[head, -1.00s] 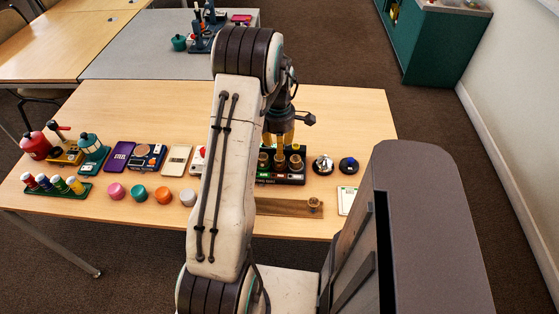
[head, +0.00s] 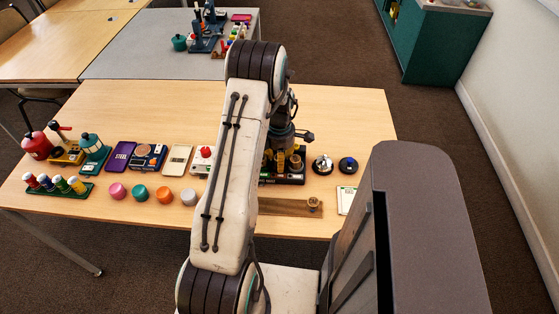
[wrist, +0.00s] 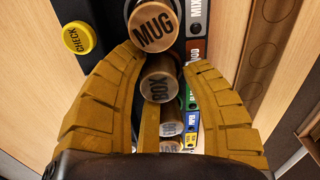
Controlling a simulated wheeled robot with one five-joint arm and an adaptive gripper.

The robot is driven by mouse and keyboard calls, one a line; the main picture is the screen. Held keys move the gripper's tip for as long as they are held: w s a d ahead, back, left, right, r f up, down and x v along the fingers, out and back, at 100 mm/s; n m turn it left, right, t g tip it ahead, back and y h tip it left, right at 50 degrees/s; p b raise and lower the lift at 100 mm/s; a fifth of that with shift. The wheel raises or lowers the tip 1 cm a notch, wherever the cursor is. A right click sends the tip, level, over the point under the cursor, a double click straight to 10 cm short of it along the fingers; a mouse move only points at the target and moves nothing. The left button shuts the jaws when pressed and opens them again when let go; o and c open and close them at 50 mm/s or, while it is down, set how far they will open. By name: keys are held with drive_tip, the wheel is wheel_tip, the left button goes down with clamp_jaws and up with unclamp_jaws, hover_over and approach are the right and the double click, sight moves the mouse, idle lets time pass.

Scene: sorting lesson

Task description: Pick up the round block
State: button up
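Several round wooden blocks stand in a black rack (head: 300,179), partly hidden by my arm in the head view. In the wrist view, one round block labelled MUG (wrist: 154,30) stands just beyond my fingertips, and a block that seems to read BOX (wrist: 160,90) is between my fingers. More round blocks behind it are partly hidden. Which one the task means cannot be told. My gripper (wrist: 168,62) is open over the rack, with gaps beside the BOX block.
A yellow round CHECK piece (wrist: 79,38) is left of the rack in the wrist view. The table's back is clear.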

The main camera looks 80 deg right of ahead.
drive_tip(key=c, duration=0.5)
drive_tip(key=shift+r, duration=0.15)
drive_tip(key=shift+c, duration=0.2)
